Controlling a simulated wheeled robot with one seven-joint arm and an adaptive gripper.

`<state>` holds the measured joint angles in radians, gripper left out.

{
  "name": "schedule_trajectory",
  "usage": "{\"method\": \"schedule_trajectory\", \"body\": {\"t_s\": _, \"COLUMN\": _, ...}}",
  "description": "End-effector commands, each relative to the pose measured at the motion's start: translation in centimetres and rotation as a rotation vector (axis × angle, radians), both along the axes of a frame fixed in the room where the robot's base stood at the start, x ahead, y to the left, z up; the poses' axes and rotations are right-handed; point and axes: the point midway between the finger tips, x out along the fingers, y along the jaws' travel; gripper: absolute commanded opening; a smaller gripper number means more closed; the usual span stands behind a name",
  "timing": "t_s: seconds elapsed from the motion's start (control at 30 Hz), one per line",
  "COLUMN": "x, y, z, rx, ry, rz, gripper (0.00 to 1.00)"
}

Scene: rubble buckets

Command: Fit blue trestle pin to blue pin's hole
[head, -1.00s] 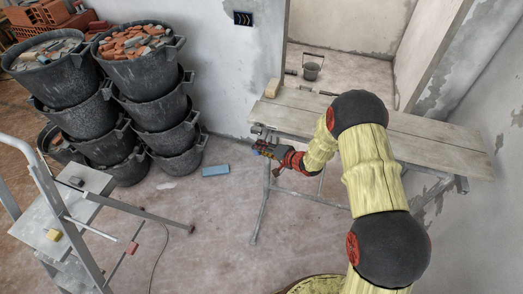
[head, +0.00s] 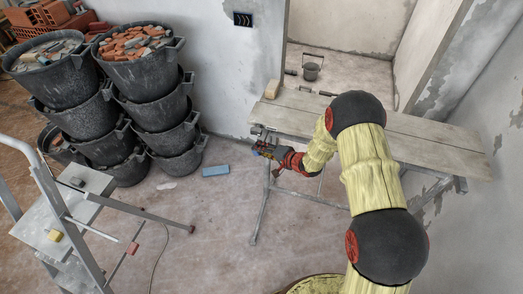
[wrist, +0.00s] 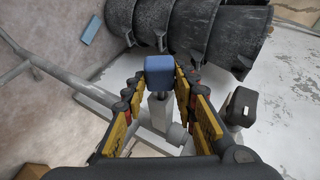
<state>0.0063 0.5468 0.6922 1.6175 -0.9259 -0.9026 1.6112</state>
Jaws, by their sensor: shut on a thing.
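The blue trestle pin shows in the wrist view as a blue block-like head (wrist: 159,66) between my fingertips. My gripper (wrist: 159,77) is shut on it, with one yellow-and-black finger on each side. Below the blue head is a grey metal post of the trestle (wrist: 158,110). The blue pin's hole is hidden, and I cannot tell whether the pin's shaft is in it. In the head view my gripper (head: 263,149) is at the left end of the trestle table, near its top bar.
A black-capped post (wrist: 241,105) stands right of my gripper in the wrist view. The plank top (head: 430,140) lies on the trestle. Stacked rubble buckets (head: 145,90) and a blue block (head: 215,170) are to the left. A stepladder (head: 75,200) stands at front left.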

Motion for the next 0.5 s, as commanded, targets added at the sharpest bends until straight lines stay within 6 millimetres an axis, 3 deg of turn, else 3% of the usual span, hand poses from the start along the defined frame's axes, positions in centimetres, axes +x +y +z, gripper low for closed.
{"method": "schedule_trajectory", "body": {"t_s": 0.5, "x": 0.94, "y": -0.32, "z": 0.03, "rx": 0.0, "ry": -0.001, "rz": 0.001, "gripper": 0.02}}
